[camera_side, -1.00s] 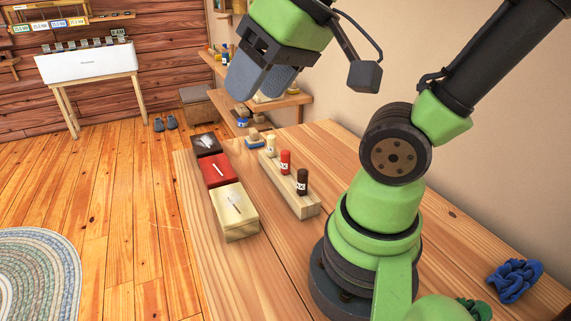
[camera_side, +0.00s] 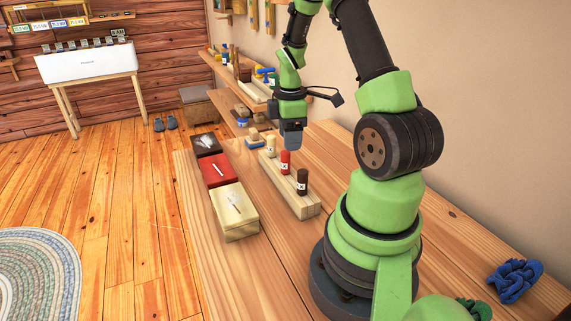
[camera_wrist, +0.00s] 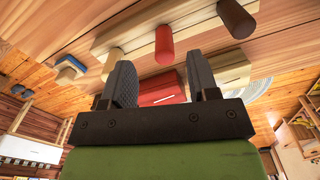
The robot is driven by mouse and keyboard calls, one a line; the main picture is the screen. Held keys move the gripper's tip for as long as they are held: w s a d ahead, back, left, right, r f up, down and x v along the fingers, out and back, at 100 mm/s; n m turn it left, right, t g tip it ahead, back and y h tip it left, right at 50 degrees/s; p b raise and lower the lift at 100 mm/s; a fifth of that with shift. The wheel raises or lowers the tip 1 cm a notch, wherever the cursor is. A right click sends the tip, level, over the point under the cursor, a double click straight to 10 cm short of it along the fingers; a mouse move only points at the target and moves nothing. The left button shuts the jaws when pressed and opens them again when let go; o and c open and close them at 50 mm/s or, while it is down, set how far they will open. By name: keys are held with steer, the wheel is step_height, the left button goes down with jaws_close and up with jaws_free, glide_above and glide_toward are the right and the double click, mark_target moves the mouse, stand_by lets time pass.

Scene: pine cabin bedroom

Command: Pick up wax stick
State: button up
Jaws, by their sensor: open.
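Three wax sticks stand upright in a pale wooden block (camera_side: 311,209) on the table. They are a cream stick (camera_side: 270,145), a red stick (camera_side: 285,162) and a dark brown stick (camera_side: 302,182). My gripper (camera_side: 292,147) points down above the far part of the block, close to the red stick. In the wrist view my gripper (camera_wrist: 164,78) is open and empty. The red stick (camera_wrist: 164,45) lines up with the gap between the fingers, the cream stick (camera_wrist: 113,62) is to the left, and the brown stick (camera_wrist: 237,18) is to the right.
Left of the block is a row of boxes: black (camera_side: 207,143), red (camera_side: 217,170) and cream (camera_side: 234,213), each with a pale stick shape on its lid. A blue-and-wood item (camera_side: 254,139) lies beyond the block.

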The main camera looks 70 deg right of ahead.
mark_target(285, 173)
step_height(285, 173, down, 2)
steer(key=shift+f, duration=0.1)
steer(key=f, duration=0.2)
steer(key=a+f, duration=0.1)
steer(key=f, duration=0.1)
steer(key=shift+w, duration=0.35)
steer(key=shift+f, duration=0.7)
jaws_close()
steer(key=shift+r, duration=0.1)
